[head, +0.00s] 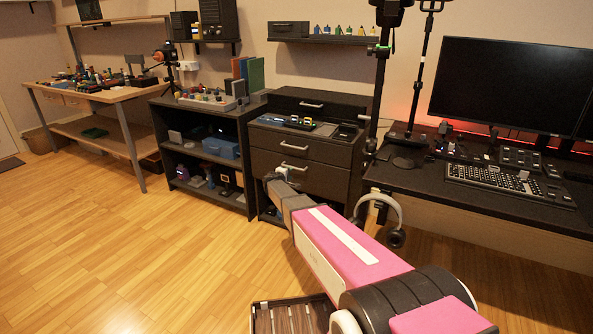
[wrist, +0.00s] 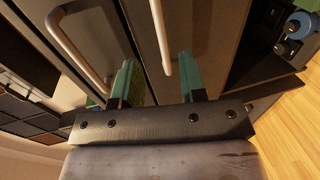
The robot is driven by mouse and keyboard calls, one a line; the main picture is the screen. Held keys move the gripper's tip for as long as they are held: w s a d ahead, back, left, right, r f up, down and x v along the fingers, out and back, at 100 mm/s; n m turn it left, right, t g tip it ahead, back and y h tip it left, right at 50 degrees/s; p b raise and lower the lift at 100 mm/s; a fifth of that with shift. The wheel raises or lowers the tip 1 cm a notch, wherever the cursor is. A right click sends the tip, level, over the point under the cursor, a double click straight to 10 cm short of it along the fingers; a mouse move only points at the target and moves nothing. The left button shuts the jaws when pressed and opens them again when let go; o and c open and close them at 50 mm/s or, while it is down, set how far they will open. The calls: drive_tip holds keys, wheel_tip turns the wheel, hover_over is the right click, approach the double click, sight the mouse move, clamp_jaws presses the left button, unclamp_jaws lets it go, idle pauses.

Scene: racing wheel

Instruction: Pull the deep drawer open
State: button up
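The dark drawer cabinet stands at the middle of the head view, with pale bar handles on its fronts. The deep drawer (head: 325,182) looks to be its lower front, partly hidden by my arm; it looks shut. In the wrist view, that wide drawer front (wrist: 214,35) has a pale bar handle (wrist: 160,35). My gripper (wrist: 156,78) is open, with green fingers apart on either side of the handle's near end in the picture. The handle lies closer to the right finger; contact is not clear. In the head view my gripper (head: 272,179) is at the cabinet front.
Another bar handle (wrist: 80,50) is on the neighbouring drawer front. An open shelf unit (head: 205,150) stands left of the cabinet. A desk (head: 480,190) with a keyboard is on the right, with headphones (head: 384,212) hanging at its edge. Wooden floor (head: 130,230) is clear at the left.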

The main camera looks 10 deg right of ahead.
drive_tip(key=x, duration=0.9)
drive_tip(key=shift+w+d, duration=0.2)
drive_tip(key=shift+w, duration=0.1)
clamp_jaws()
